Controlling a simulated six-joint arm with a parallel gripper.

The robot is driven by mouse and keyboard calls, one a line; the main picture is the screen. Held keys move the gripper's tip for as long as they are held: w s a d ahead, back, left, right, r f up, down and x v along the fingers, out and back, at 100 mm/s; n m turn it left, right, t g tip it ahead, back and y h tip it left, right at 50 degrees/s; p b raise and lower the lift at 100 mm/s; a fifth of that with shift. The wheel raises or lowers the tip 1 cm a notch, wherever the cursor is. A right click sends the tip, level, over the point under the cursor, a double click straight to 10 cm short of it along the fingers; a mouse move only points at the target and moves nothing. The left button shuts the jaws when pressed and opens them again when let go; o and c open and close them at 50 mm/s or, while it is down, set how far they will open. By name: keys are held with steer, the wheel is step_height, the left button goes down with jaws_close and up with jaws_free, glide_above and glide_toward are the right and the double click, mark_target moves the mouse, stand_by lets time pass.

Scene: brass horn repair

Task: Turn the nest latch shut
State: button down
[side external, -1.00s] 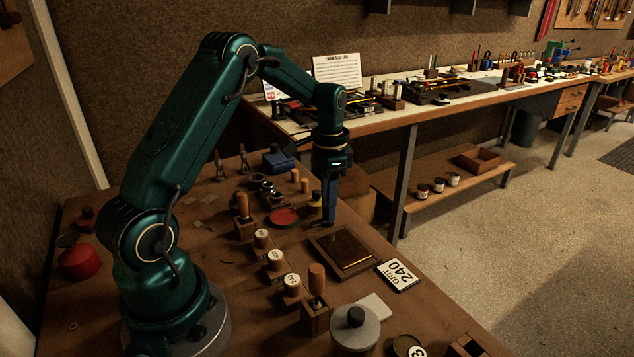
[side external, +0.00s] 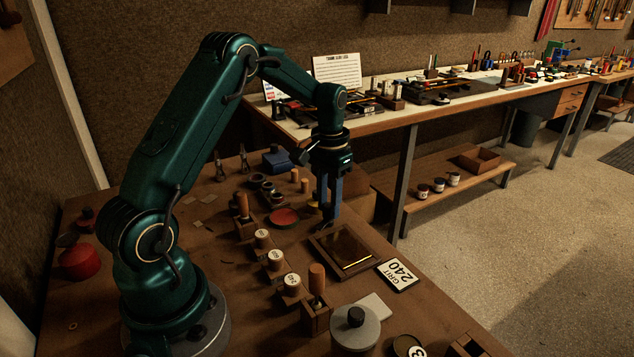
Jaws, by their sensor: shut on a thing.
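My gripper (side external: 329,224) points straight down at the back left corner of a shallow wooden frame, the nest (side external: 373,263). Its two blue fingers are shut on a small dark part at that corner, which I take to be the nest latch. The fingertips mostly hide the latch, so its exact angle cannot be told. Inside the nest lies a dark brown, shiny plate (side external: 343,246) with a bright gold strip along its front edge.
A red disc (side external: 284,217) and a yellow-topped pot (side external: 313,207) stand close left of my gripper. Several labelled wooden knobs (side external: 275,257) line the nest's left side. A grey round lidded pot (side external: 354,331) stands in front.

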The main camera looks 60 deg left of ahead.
mark_target(329, 205)
steer(key=n, duration=1.2)
steer(key=shift+r, duration=0.1)
steer(key=shift+n, duration=0.3)
stand_by(0.3)
steer(key=c, duration=0.6)
jaws_free()
steer(key=shift+r, duration=2.55)
